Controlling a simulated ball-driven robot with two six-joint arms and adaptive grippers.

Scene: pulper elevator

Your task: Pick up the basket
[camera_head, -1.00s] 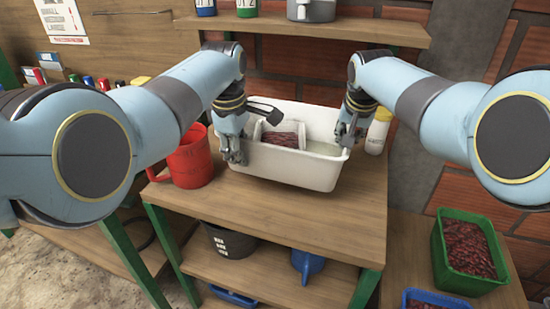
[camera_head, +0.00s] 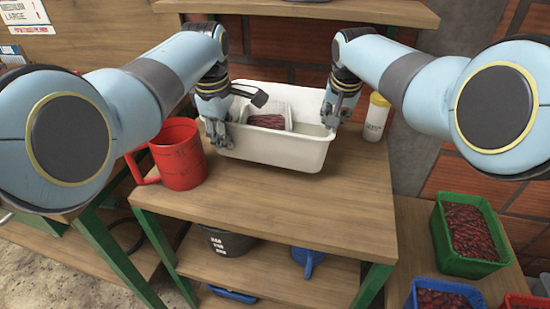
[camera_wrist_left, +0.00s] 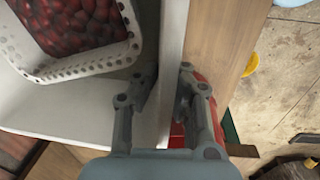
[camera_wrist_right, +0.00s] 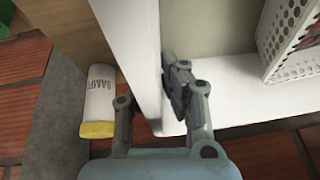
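A white perforated basket (camera_head: 262,111) of dark red fruit sits inside a larger white tub (camera_head: 270,152) at the back of the wooden table. My left gripper (camera_head: 219,137) holds the tub's left wall. In the left wrist view one finger of the gripper (camera_wrist_left: 165,85) is inside the wall and one outside. My right gripper (camera_head: 335,112) holds the right wall; in the right wrist view the gripper (camera_wrist_right: 146,88) also has a finger on each side. Neither gripper touches the perforated basket. I cannot tell whether the tub's base is off the table.
A red jug (camera_head: 180,157) stands close to the tub's left front. A yellow-capped bottle (camera_head: 375,122) stands to its right. A shelf (camera_head: 330,13) runs above behind. The table front (camera_head: 270,205) is clear. Green (camera_head: 483,264) and blue crates of fruit lie lower right.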

